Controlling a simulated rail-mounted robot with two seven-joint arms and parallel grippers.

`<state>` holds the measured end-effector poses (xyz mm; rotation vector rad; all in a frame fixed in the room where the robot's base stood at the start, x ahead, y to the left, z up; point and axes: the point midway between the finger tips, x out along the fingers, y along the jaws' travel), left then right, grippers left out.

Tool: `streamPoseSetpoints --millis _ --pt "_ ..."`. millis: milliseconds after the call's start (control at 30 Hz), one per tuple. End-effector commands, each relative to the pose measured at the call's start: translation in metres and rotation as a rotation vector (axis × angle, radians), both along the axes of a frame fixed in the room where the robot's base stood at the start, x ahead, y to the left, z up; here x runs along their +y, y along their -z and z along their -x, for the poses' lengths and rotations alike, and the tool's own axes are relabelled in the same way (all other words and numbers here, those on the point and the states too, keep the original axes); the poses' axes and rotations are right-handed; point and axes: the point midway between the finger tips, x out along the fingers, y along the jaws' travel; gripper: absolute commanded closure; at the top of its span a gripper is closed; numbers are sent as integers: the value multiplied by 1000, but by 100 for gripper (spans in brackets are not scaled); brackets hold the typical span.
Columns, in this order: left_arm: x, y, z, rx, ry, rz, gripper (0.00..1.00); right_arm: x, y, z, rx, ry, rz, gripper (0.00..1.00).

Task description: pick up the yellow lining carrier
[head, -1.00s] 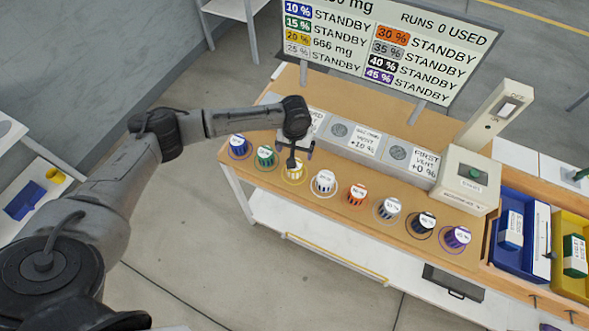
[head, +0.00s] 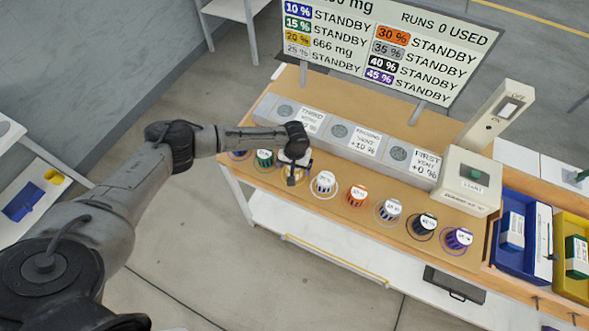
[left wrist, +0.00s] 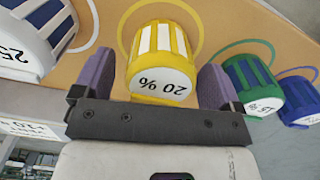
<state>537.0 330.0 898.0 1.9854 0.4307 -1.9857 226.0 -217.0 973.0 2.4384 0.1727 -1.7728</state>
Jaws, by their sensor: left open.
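The yellow lining carrier (left wrist: 161,62) is a yellow-and-white ribbed cup with a "20 %" label, standing in a yellow ring on the wooden bench. My left gripper (left wrist: 158,85) is open, with one purple finger pad on each side of the carrier in the left wrist view. I cannot tell whether the pads touch it. In the head view my left gripper (head: 292,180) is over the carrier and hides most of it. My right gripper is not in view.
The green carrier (head: 264,158) and white carrier (head: 324,182) stand close on either side. Several more carriers continue along the row. Grey vent boxes (head: 352,140) line the back of the bench, with the display board (head: 392,45) behind. Blue and yellow bins (head: 519,262) are at the right.

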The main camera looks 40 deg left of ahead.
Motion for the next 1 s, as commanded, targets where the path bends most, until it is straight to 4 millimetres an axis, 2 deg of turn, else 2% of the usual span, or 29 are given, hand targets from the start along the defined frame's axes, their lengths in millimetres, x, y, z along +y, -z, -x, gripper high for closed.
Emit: streamPoseSetpoints --millis 233,800,1000 --pt "0 1 0 0 0 0 9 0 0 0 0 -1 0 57" --pt "0 1 0 1 0 0 64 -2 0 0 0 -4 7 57" --pt "0 0 0 0 0 0 64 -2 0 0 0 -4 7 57"
